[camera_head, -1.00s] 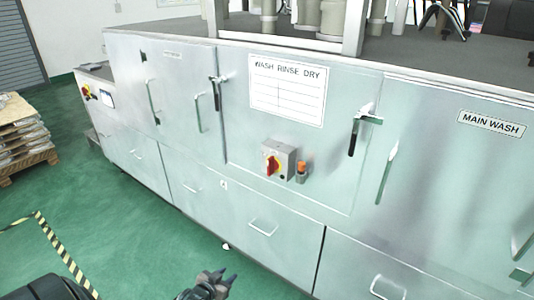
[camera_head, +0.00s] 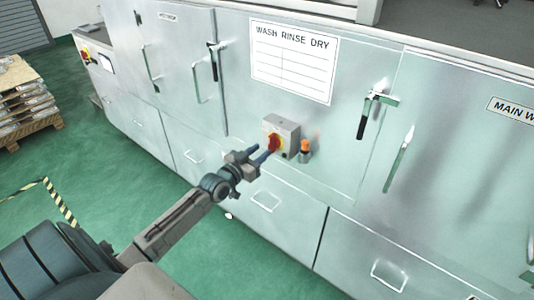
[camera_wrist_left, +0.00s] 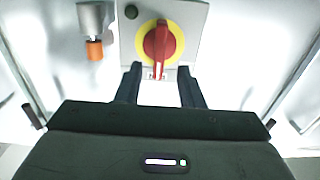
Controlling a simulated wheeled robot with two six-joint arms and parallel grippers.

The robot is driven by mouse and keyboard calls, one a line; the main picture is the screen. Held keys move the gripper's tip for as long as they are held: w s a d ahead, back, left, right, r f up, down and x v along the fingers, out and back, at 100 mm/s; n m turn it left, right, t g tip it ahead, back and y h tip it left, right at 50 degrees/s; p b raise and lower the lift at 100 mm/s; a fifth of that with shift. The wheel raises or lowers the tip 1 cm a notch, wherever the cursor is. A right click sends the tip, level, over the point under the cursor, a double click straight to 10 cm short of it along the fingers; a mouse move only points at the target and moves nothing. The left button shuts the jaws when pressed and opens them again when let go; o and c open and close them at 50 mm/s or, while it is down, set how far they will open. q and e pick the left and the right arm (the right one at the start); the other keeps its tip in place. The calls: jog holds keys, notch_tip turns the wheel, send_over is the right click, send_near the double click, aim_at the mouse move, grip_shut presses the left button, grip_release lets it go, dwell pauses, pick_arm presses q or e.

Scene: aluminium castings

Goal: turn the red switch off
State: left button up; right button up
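The red switch (camera_head: 273,143) is a rotary handle on a yellow disc, on a grey box (camera_head: 288,131) fixed to the front of the steel washing machine. In the left wrist view the red handle (camera_wrist_left: 162,48) stands upright in the picture, and a small label partly shows at its lower end. My left gripper (camera_head: 262,153) is just in front of the switch, its fingers pointing at it. My right gripper is not in view.
An orange-topped fitting (camera_head: 305,150) sticks out beside the switch box; it also shows in the left wrist view (camera_wrist_left: 94,48). Door handles (camera_head: 367,116) and drawer handles (camera_head: 265,203) project from the machine. A loaded pallet (camera_head: 28,118) stands at the far left on green floor.

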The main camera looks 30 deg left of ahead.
aim_at(269, 145)
pick_arm(q)
jog(key=shift+w+d+b, duration=0.2)
jog(key=shift+w+b, duration=0.4)
jog(key=shift+w, duration=1.55)
grip_shut()
